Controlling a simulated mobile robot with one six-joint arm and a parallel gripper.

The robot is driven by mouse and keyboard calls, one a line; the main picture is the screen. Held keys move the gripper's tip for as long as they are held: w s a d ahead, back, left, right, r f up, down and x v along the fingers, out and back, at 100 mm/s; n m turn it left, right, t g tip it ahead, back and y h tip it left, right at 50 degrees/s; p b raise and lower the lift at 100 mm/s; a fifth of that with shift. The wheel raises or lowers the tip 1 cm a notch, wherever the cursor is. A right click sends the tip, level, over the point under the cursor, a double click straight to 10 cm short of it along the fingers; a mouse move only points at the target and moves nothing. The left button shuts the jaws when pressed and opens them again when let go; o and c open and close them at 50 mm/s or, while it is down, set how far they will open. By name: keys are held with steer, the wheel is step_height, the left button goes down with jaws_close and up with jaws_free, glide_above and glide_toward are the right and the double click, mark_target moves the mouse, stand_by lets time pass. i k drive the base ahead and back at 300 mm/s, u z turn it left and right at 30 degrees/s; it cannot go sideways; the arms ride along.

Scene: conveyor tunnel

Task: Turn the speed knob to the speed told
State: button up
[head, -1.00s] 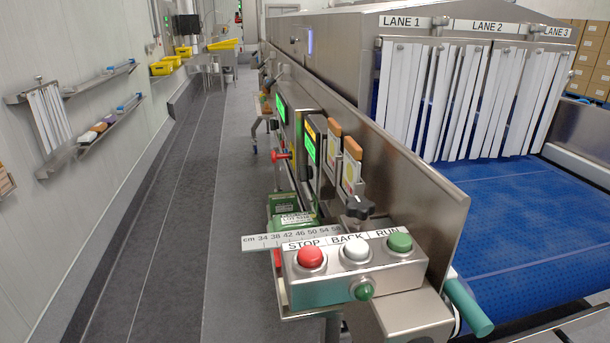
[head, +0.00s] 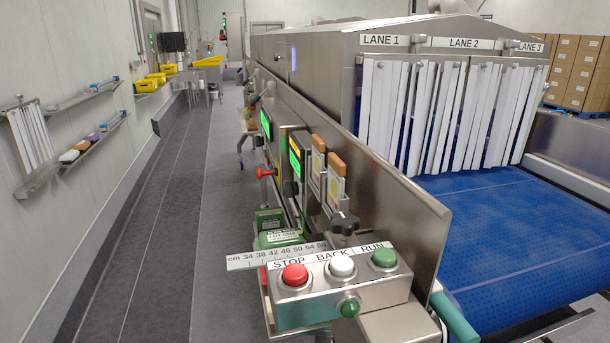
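A black knob (head: 344,222) stands on the side of the conveyor, just behind the button box. A smaller dark knob-like part (head: 290,188) sits below the nearer lit green display (head: 295,159). I cannot tell which of these is the speed knob, and no knob setting can be read. A second green display (head: 266,124) is farther along the side. Its figures and those of the nearer one are too small to read. My gripper is not in view.
A button box (head: 342,292) has red STOP, white BACK and green RUN buttons. A cm scale (head: 250,259) lies behind it. A red emergency knob (head: 265,172) sticks out toward the aisle. The blue belt (head: 500,225) is right. The grey aisle floor (head: 150,210) is clear at left.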

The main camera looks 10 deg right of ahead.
mark_target(292, 189)
steer(key=k, duration=1.35)
steer(key=u, duration=0.25)
steer(key=i, duration=0.4)
steer(key=u, duration=0.65)
steer(key=i, duration=1.2)
steer(key=u, duration=0.05)
